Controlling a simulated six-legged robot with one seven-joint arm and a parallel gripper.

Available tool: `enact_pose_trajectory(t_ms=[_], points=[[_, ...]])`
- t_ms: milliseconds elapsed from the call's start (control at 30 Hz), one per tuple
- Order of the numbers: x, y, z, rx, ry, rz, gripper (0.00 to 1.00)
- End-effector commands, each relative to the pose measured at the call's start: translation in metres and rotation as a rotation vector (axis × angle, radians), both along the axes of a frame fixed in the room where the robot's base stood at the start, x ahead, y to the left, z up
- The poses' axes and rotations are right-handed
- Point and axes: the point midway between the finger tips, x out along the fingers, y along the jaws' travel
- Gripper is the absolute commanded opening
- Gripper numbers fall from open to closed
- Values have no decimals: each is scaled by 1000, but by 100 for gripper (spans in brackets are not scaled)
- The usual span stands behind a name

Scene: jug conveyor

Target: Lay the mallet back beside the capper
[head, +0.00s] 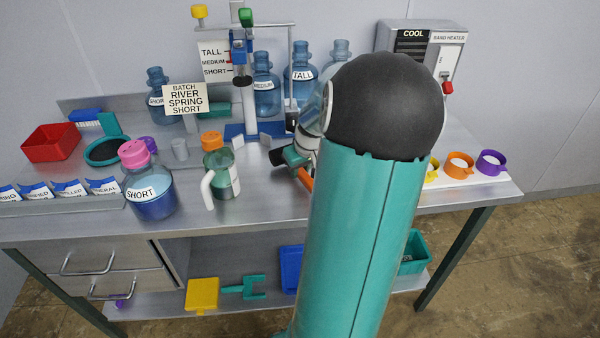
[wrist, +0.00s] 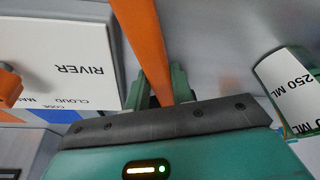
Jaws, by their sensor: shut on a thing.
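The mallet shows in the wrist view as an orange handle (wrist: 143,40). My gripper (wrist: 162,92) is shut on that handle, which runs up out of the frame. In the head view a short piece of the handle (head: 306,178) shows beside my arm; the mallet's head cannot be made out. My gripper (head: 295,157) is partly hidden by my arm there, low over the bench. The capper (head: 243,75) stands upright at the back of the bench, on a blue base (head: 238,131), left of my gripper. It has a TALL, MEDIUM, SHORT scale plate (head: 215,62).
An orange-capped jug (head: 220,172) and a pink-capped SHORT jug (head: 148,185) stand left of my gripper. Several blue jugs stand behind the capper. A RIVER card (wrist: 75,60) and a 250 ML cup (wrist: 285,80) flank the gripper in the wrist view. My arm hides the bench's middle right.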

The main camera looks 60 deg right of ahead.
Motion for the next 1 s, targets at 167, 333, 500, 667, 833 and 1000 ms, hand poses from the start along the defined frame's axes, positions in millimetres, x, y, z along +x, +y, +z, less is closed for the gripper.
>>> enact_pose_trajectory(t_ms=[167,333,500,667,833,1000], points=[[0,0,-14,-2,-2,-1,0],[0,0,-14,-2,-2,-1,0],[0,0,-17,0,-1,-1,31],[0,0,-17,0,-1,-1,45],[0,0,-17,0,-1,-1,45],[-2,1,-7,-3,-1,-2,45]])
